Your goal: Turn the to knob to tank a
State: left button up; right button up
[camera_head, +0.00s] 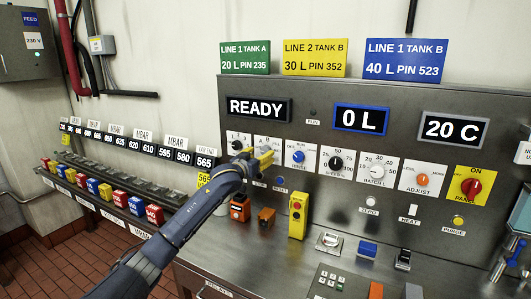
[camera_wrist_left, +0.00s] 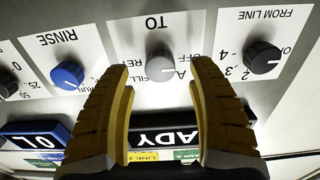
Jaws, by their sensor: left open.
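The grey TO knob (camera_wrist_left: 160,66) shows in the left wrist view, which sees the panel upside down. Its plate carries the letter A and the words FILL, OFF and RET. In the head view the TO plate (camera_head: 267,141) shows only in part, and the gripper hides its knob. My left gripper (camera_head: 262,160) is in front of the panel at this plate. In the left wrist view its yellow fingers (camera_wrist_left: 163,78) are open, with the knob seen in the gap between their tips. I see no finger touching the knob.
The black FROM LINE knob (camera_wrist_left: 262,57) and blue RINSE knob (camera_wrist_left: 67,75) flank the TO knob. Displays read READY (camera_head: 258,109), 0 L (camera_head: 360,120) and 20 C.

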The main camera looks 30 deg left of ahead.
aim_at(264, 152)
pick_arm(q)
jog(key=shift+w+a, duration=0.15)
jog(key=shift+w, duration=2)
jog(key=shift+c, duration=0.2)
grip_shut()
